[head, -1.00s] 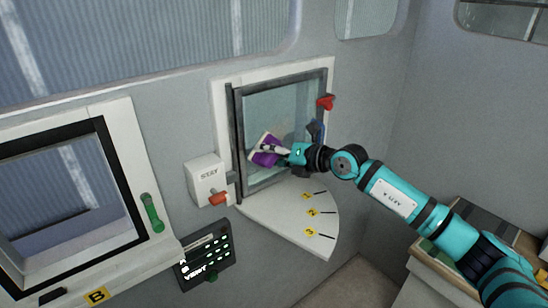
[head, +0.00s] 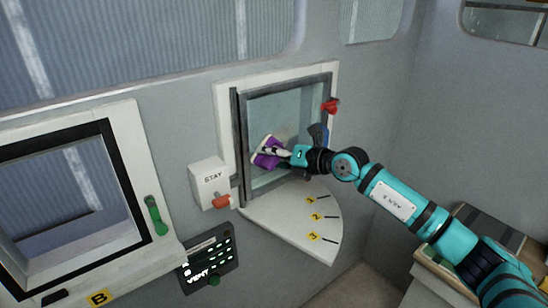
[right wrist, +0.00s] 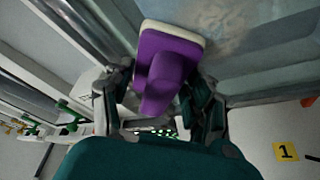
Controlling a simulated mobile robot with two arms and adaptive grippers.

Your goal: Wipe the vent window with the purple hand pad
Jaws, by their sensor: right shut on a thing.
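The purple hand pad (head: 266,152) has a pale wiping face and a purple grip. My right gripper (head: 283,152) is shut on it. The right wrist view shows the purple grip (right wrist: 162,75) between the two fingers, with the pale face turned to the glass. The vent window (head: 285,115) is a glass pane in a dark frame within a white surround. The pad is at the lower left of the pane; whether it touches is hard to tell. A pale smudge shows on the glass (right wrist: 225,25) beside the pad. My left gripper is not in view.
A white STAY box (head: 210,184) with an orange knob is left of the window. A numbered white quadrant shelf (head: 300,222) juts out below. A red handle (head: 330,107) is on the frame's right. A VENT panel (head: 208,258) and window B (head: 65,210) are at left.

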